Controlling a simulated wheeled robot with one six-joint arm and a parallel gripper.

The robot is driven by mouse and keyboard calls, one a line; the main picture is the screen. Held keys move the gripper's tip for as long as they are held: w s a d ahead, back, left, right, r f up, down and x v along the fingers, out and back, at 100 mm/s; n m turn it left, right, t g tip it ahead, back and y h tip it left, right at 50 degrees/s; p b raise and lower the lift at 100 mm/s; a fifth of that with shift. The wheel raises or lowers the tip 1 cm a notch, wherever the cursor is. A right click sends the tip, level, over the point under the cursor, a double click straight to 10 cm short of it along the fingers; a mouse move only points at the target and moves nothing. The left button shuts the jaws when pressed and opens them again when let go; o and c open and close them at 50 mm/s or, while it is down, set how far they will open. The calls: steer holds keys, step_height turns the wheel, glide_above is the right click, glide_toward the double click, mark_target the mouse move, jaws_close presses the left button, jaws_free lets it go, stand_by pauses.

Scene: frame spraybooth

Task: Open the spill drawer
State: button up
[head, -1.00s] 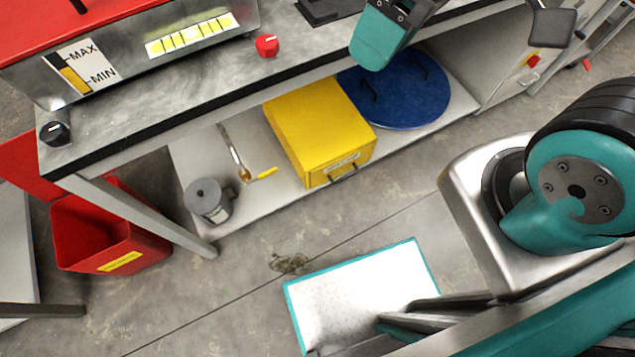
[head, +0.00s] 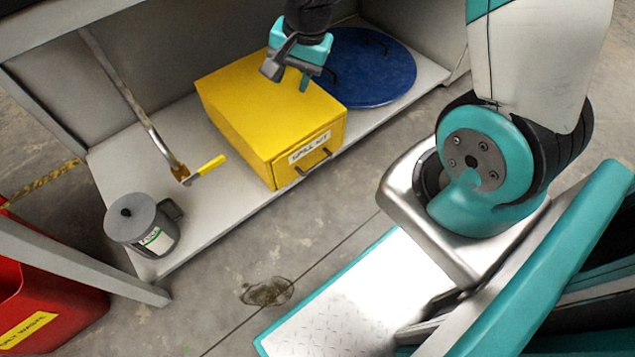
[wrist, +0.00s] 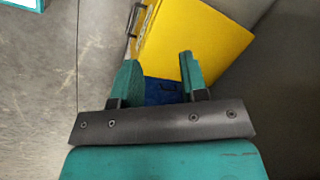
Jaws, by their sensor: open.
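The spill drawer is the front of a yellow box (head: 240,98) on the low shelf, with a white spill kit label (head: 309,147) and a dark bar handle (head: 315,163). The front looks flush with the box, so it appears shut. My gripper (head: 289,78) is open and empty, above the back right part of the box, away from the handle. In the wrist view the yellow box (wrist: 195,40) lies beyond the fingertips (wrist: 159,62), with the handle (wrist: 136,19) at its left edge.
A round blue lid (head: 375,70) lies on the shelf right of the box. A grey can (head: 142,225) stands at the shelf's left end, near a yellow-handled valve (head: 207,167). A table leg (head: 80,255) and red bin (head: 50,310) are at left. Floor before the drawer is clear.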

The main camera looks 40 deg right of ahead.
mark_target(317, 166)
steer(key=w+d+f+m+b, duration=0.1)
steer(key=f+b, duration=0.6)
steer(key=f, duration=0.7)
steer(key=w+d+f+m+h+b, duration=0.1)
steer(key=d+f+b, duration=0.4)
steer(key=f, duration=0.9)
steer(key=w+d+f+m+h+b, duration=0.1)
steer(key=w+d+f+m+b, duration=0.1)
steer(key=f+m+b, duration=0.3)
steer(key=shift+w+d+f+b, duration=0.15)
steer(key=shift+f+b, duration=0.5)
steer(key=shift+f, duration=0.9)
steer(key=shift+s+d+f+b, duration=0.1)
steer(key=shift+d+f+b, duration=0.15)
steer(key=shift+f+b, duration=0.85)
steer(key=shift+w+d+f+b, duration=0.1)
steer(key=shift+d+f+b, duration=0.15)
steer(key=shift+f, duration=1.7)
jaws_close()
